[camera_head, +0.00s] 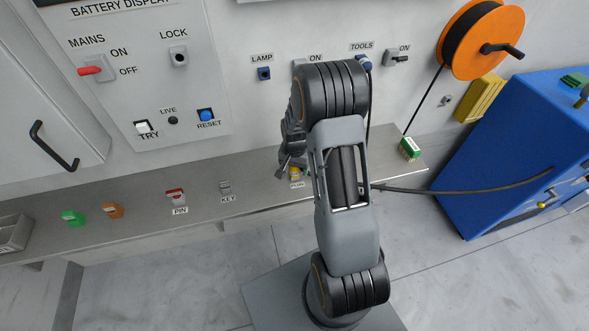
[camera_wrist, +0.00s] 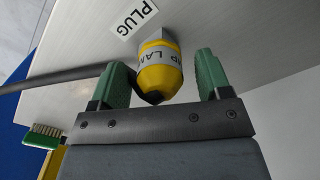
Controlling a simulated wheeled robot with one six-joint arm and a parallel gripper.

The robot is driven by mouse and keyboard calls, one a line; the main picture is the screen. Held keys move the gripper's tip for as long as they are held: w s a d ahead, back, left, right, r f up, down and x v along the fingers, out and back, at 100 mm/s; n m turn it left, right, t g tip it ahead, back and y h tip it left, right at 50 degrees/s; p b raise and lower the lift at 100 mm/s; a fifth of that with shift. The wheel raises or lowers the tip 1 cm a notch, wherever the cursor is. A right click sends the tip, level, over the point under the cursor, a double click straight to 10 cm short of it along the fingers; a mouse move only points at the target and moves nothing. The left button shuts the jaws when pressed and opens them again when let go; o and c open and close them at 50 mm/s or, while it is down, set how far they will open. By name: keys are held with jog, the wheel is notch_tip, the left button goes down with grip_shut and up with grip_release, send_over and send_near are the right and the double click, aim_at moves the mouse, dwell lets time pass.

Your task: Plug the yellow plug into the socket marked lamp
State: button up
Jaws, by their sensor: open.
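The yellow plug (camera_wrist: 160,75) stands on the shelf beside a label reading PLUG, with a grey band lettered LAMP around it. In the head view the yellow plug (camera_head: 296,171) is partly hidden by my arm. My gripper (camera_wrist: 158,78) is open, its two green fingers on either side of the plug with a gap visible on each side. In the head view my gripper (camera_head: 290,168) is low at the shelf by the plug. The socket marked LAMP (camera_head: 264,74) is a dark blue square on the wall, empty and unobstructed.
A blue plug sits in the TOOLS socket (camera_head: 365,64). A dark cable (camera_head: 470,188) runs from the blue cabinet (camera_head: 505,150) toward my arm. The red pin (camera_head: 176,194) and other small items lie left; bare shelf (camera_head: 250,178) lies between.

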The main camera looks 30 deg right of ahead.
jog(key=shift+r+p, duration=2.95)
jog(key=shift+r, duration=1.5)
jog(key=shift+s, duration=0.1)
jog(key=s+a+r+n+t, duration=0.2)
jog(key=s+a+r+n, duration=0.2)
jog(key=s+r, duration=0.4)
jog(key=s+a+r+n+t, duration=0.2)
jog(key=s+a+r+n, duration=0.2)
jog(key=s+r, duration=0.4)
notch_tip(320, 180, up, 6)
jog(key=shift+a+f, duration=0.2)
jog(key=shift+a, duration=0.55)
